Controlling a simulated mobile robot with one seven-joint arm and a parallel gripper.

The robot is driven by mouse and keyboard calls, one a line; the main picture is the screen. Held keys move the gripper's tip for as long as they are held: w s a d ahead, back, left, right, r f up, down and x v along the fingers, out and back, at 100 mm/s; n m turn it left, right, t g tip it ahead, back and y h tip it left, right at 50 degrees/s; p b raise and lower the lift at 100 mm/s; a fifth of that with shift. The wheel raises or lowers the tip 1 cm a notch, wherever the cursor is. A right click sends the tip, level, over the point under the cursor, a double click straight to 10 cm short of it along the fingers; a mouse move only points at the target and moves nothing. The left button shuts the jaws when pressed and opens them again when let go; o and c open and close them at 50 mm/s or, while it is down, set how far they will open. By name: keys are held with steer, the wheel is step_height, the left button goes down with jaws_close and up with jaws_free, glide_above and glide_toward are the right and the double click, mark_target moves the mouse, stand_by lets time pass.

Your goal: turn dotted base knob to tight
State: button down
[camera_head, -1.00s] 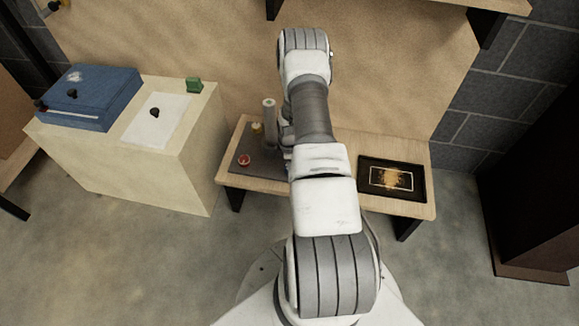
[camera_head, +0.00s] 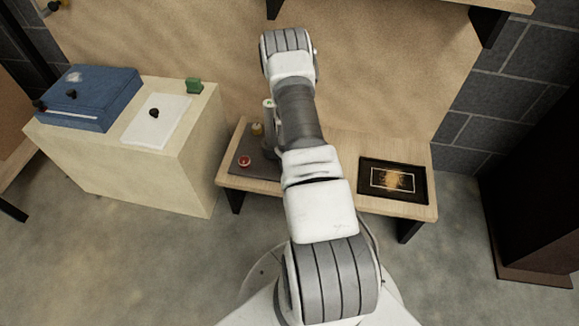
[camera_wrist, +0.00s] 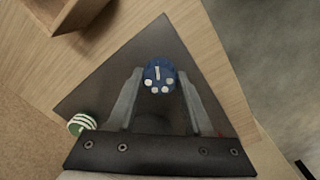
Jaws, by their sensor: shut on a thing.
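The dotted knob (camera_wrist: 159,75) is blue with white dots and a white line mark, and shows in the wrist view on a dark triangular-looking plate (camera_wrist: 92,97). My gripper (camera_wrist: 160,78) has one finger on each side of it and is shut on it. The line mark points roughly to the top of the wrist picture. I see no label for tight. In the head view my arm hides the gripper and the blue knob.
A green-and-white striped knob (camera_wrist: 80,123) is left of my gripper. A framed picture (camera_head: 393,181) lies to the right.

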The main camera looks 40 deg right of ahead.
steer(key=m, duration=0.4)
steer(key=shift+m, duration=0.3)
steer(key=m, duration=0.4)
steer(key=shift+m, duration=0.3)
steer(key=shift+c, duration=1.5)
jaws_free()
step_height(320, 180, up, 17)
steer(key=p, duration=0.6)
steer(key=shift+w+a+r, duration=0.2)
steer(key=shift+w+a, duration=0.05)
steer(key=shift+w, duration=0.1)
